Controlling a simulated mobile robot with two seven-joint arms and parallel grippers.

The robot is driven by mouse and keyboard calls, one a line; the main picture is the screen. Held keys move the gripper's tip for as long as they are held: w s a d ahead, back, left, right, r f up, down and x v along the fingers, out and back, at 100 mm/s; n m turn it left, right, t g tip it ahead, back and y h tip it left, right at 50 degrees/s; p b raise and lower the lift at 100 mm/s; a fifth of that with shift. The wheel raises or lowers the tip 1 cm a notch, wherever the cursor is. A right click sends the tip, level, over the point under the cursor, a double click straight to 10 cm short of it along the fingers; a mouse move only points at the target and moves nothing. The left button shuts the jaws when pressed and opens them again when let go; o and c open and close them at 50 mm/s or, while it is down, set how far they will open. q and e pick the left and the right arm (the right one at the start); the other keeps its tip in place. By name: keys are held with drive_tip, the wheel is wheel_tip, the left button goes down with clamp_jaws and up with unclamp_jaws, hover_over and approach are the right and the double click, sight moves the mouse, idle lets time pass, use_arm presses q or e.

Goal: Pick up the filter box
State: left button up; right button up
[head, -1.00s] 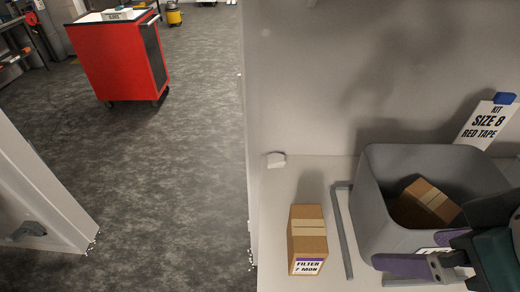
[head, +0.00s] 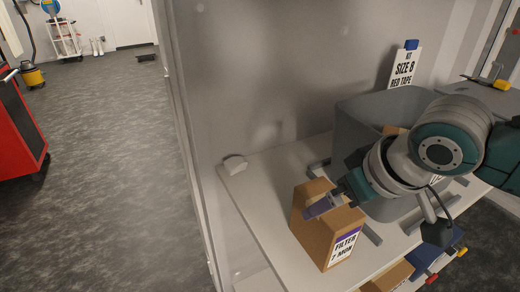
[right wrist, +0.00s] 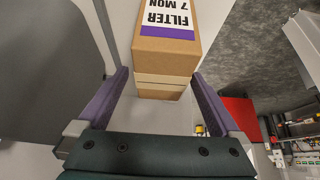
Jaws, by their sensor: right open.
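The filter box (head: 318,238) is a brown cardboard box with a white and purple label reading "FILTER 7 MON". It stands upright near the front edge of the white shelf in the head view. In the right wrist view the box (right wrist: 165,55) lies between the tips of my two purple fingers. My right gripper (head: 325,204) is at the top of the box, open, with a gap visible beside each finger in the wrist view. In the head view the near finger overlaps the box and the far one is hidden. My left gripper is not in view.
A grey bin (head: 362,120) stands behind my right arm, with a brown box partly visible inside. A "KIT SIZE 8 RED TAPE" sign (head: 403,68) stands behind it. Another cardboard box (head: 388,278) shows below the shelf (head: 262,185). A red cabinet (head: 18,130) is at far left.

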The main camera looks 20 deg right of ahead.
drive_tip(key=x, duration=0.4)
drive_tip(key=shift+w+a+f+b, duration=0.2)
drive_tip(key=shift+w+f+b, duration=0.05)
drive_tip(key=shift+w+b, duration=0.15)
drive_tip(key=shift+f, duration=0.1)
drive_tip(key=shift+f, duration=0.2)
drive_tip(key=shift+c, duration=0.2)
drive_tip(key=c, duration=1.4)
